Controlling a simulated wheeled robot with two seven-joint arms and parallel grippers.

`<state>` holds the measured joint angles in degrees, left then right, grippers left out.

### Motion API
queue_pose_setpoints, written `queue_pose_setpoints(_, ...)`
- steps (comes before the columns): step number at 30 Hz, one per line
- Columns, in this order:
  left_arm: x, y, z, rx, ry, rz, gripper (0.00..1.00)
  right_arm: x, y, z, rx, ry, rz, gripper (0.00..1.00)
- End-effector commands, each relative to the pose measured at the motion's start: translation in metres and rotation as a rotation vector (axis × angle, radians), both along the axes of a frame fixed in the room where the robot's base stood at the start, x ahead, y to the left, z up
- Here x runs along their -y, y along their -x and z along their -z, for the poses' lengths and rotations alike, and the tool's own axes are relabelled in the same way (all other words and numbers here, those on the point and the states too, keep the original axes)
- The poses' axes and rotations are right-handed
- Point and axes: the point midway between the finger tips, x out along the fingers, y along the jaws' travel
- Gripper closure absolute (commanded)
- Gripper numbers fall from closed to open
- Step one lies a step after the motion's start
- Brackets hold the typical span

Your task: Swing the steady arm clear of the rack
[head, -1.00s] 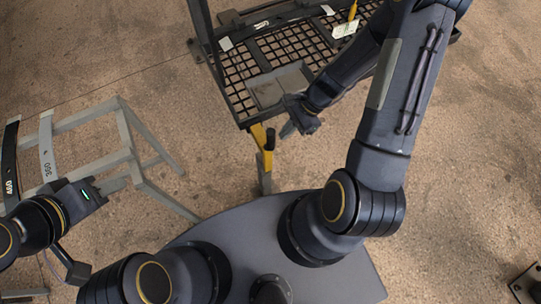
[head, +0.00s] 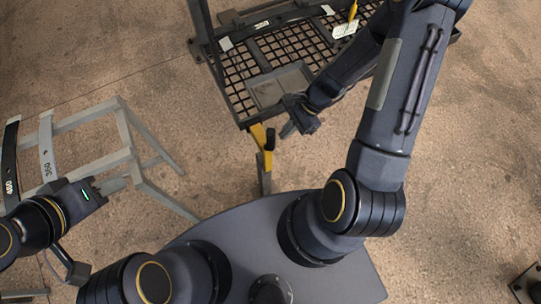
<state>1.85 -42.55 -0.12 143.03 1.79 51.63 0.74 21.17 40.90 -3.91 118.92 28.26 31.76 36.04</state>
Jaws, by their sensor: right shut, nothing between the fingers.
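The rack (head: 240,96) is a dark frame with a grid deck at the top middle. A yellow post with a black grip (head: 268,140) stands at its near corner; I cannot tell whether this is the steady arm. My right gripper (head: 290,129) is shut and empty, just right of the post and at the near edge of a shallow grey tray (head: 262,92). A gap shows between it and the post. My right forearm hides the right part of the rack. My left gripper (head: 95,225) is at the far left beside a grey stand; its jaw state is unclear.
A yellow tool and white tag (head: 344,31) are on the rack's far side. A dark plate (head: 526,284) lies at bottom right. Floor between stand and rack is clear.

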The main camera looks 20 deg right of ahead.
Motion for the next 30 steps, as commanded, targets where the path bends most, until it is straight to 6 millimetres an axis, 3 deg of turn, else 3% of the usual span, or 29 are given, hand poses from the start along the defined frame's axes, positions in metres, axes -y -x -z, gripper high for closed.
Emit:
queue_pose_setpoints(8,0.000,0.000,0.001,0.000,0.000,0.000,0.64,-0.003,0.000,0.000,0.000,-0.001,-0.001,1.00)
queue_pose_setpoints(30,0.000,0.000,0.006,0.000,0.000,0.000,0.64,-0.034,0.003,0.000,-0.002,-0.003,-0.003,1.00)
